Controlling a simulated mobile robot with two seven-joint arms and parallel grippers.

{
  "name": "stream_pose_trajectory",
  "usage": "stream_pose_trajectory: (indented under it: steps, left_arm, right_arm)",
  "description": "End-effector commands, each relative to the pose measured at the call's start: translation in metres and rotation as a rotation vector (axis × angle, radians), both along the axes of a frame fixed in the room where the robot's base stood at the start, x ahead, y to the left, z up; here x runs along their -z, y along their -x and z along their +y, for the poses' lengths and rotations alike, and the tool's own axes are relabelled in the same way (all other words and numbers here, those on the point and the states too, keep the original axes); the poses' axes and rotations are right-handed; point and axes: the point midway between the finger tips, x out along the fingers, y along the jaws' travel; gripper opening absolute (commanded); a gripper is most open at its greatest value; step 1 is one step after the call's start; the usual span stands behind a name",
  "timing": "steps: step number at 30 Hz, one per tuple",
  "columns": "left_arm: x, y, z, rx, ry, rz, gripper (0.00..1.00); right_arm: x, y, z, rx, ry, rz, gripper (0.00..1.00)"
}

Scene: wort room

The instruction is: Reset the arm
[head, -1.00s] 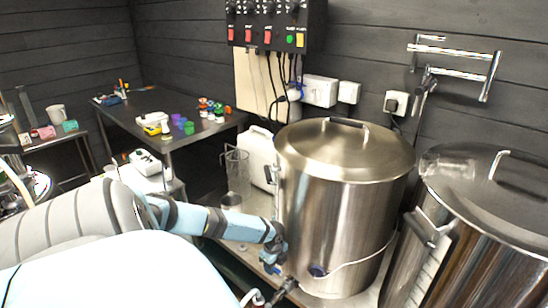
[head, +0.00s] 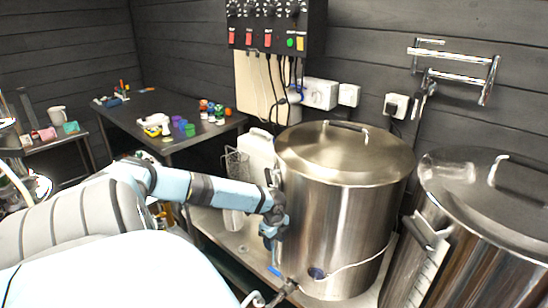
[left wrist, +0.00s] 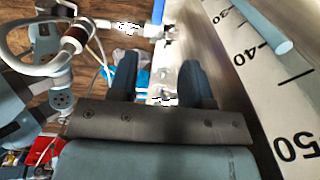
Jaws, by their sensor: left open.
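My left arm (head: 225,193) reaches in from the left. Its gripper (head: 270,238) points down beside the left side of the steel kettle (head: 345,225). In the left wrist view the gripper (left wrist: 160,85) is open, with its two dark fingers apart and nothing clearly held. A metal fitting with a blue part (left wrist: 157,14) shows beyond the fingertips. In the head view a blue valve handle (head: 274,270) sits just below the gripper, low at the kettle's front left. I cannot tell whether a finger touches anything. My right gripper is not in view.
A second steel kettle (head: 480,220) with a white scale stands at the right. A white jug (head: 259,150) is behind the gripper. A dark table (head: 150,105) with small coloured items stands back left. A numbered scale (left wrist: 270,75) runs close beside the gripper.

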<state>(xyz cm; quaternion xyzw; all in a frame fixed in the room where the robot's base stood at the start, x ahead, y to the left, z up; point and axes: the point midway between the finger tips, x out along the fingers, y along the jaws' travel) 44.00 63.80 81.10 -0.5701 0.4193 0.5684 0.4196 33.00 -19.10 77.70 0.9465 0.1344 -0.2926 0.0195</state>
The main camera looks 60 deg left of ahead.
Motion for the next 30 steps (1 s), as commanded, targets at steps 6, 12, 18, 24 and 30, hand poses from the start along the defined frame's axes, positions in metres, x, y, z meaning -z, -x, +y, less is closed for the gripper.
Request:
stream_pose_trajectory:
  steps: [6,12,18,24,30]
  left_arm:
    - [0.0,0.0,0.0,0.0,0.0,0.0,0.45]
    - [0.0,0.0,0.0,0.0,0.0,0.0,0.45]
    - [0.003,0.001,-0.005,0.0,0.003,-0.003,0.45]
    - [0.036,0.009,-0.081,-0.025,0.067,-0.074,0.45]
    - [0.062,0.037,-0.23,-0.164,0.24,-0.251,0.45]
  right_arm:
    - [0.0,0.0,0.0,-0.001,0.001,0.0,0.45]
    - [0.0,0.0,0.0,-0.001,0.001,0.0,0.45]
    - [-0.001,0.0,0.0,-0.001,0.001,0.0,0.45]
    - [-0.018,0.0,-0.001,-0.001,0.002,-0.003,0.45]
    - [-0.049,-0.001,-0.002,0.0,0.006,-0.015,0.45]
